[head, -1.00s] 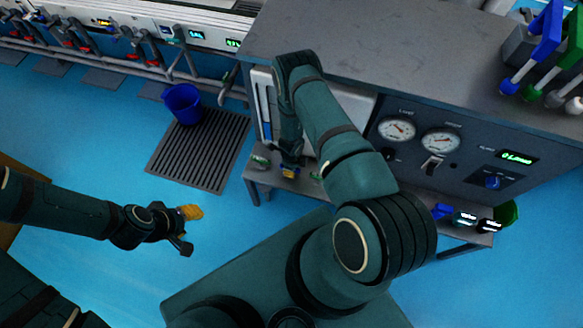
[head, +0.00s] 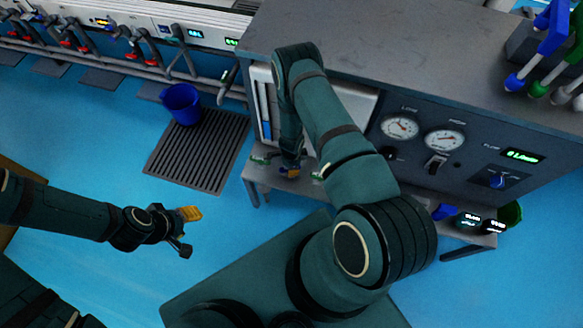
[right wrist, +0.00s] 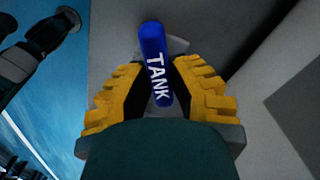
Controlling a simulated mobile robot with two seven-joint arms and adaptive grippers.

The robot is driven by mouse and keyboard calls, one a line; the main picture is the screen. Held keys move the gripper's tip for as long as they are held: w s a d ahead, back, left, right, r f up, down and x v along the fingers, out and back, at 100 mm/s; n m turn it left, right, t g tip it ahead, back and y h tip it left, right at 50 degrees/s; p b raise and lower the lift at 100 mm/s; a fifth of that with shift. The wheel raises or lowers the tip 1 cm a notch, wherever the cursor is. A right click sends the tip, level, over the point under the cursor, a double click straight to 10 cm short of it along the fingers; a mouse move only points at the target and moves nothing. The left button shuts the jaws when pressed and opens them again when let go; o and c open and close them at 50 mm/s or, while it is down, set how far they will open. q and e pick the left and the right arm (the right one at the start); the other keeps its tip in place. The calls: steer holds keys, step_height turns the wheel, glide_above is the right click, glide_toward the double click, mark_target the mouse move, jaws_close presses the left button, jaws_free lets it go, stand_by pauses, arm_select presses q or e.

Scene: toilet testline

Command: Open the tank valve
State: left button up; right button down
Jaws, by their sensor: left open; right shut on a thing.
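The tank valve's blue handle (right wrist: 154,60), marked "TANK" in white, shows in the right wrist view between the yellow fingers of my right gripper (right wrist: 158,88). The gripper is shut on the handle, and its far end sticks out past the fingers. In the head view my right gripper (head: 290,171) is small and low at the front of the test bench, above its lower shelf, and my arm hides much of that spot. My left gripper (head: 188,230) with yellow fingers is open and empty over the blue floor, away from the bench.
The grey bench (head: 390,50) has two dial gauges, a switch and a green display on its front panel. A blue bucket (head: 182,103) stands by a dark floor grate (head: 200,150). Brushes (head: 550,50) stand at the top right. The floor around my left gripper is clear.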

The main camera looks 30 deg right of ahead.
steer(key=shift+n, duration=0.9)
steer(key=c, duration=0.9)
jaws_free()
steer(key=shift+o, duration=0.2)
steer(key=shift+w, duration=0.1)
step_height(320, 180, up, 12)
